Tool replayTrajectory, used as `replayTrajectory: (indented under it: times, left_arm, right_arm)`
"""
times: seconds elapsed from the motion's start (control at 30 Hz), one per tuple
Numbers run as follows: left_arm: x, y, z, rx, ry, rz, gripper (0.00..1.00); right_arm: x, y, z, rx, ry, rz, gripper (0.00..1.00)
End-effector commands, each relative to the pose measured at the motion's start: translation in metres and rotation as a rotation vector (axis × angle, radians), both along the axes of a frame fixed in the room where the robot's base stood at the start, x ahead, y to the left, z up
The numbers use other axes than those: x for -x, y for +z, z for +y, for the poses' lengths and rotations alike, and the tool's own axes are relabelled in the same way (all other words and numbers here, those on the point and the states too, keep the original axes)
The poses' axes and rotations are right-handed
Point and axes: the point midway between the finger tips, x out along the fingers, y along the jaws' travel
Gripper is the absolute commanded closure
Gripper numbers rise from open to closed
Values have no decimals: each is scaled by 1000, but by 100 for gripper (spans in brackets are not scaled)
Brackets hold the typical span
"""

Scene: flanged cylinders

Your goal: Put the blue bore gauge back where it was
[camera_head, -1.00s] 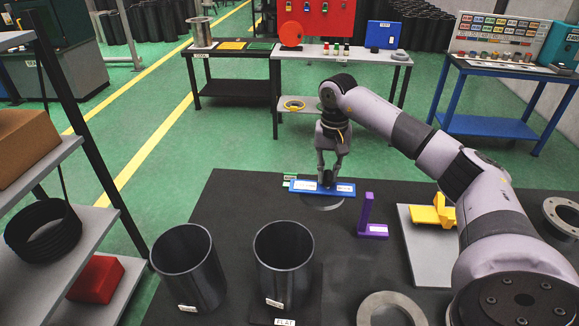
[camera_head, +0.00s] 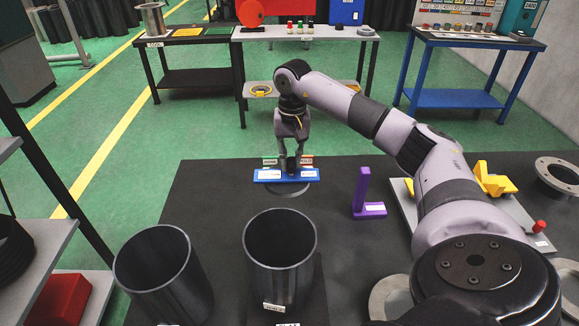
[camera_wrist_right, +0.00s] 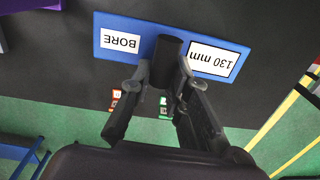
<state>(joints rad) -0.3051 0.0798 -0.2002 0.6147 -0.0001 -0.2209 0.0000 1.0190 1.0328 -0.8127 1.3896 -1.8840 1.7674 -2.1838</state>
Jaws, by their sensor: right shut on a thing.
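The blue bore gauge (camera_head: 286,175) is a flat blue bar with white labels, at the far side of the dark table in the head view. In the right wrist view the bar (camera_wrist_right: 152,42) shows the labels "BORE" and "130 mm" and a dark round handle between them. My right gripper (camera_head: 290,165) is shut on that handle (camera_wrist_right: 168,58). A grey disc (camera_head: 290,189) lies under or just in front of the gauge; I cannot tell whether they touch. Small green and red tags (camera_wrist_right: 118,98) show behind the fingers. My left gripper is not in view.
Two dark open cylinders, one at left (camera_head: 163,272) and one nearer the middle (camera_head: 280,250), stand at the front. A purple L-shaped gauge (camera_head: 367,197) stands to the right. A grey board with a yellow block (camera_head: 494,180) and a flanged ring (camera_head: 558,176) lie farther right.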

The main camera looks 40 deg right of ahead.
Motion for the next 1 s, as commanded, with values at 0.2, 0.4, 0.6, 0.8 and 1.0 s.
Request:
replayTrajectory:
  times: [0.2,0.4,0.6,0.8,1.0]
  left_arm:
    - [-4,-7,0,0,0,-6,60]
    - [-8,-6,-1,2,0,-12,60]
    - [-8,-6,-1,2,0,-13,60]
    - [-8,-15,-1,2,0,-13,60]
    - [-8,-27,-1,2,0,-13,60]
  right_arm:
    - [-1,-6,0,0,0,-3,100]
    - [-1,-6,0,0,0,-3,100]
    - [0,-4,1,-12,33,-12,100]
    - [0,-18,1,-12,31,-10,100]
    - [0,-36,1,-11,30,-9,100]
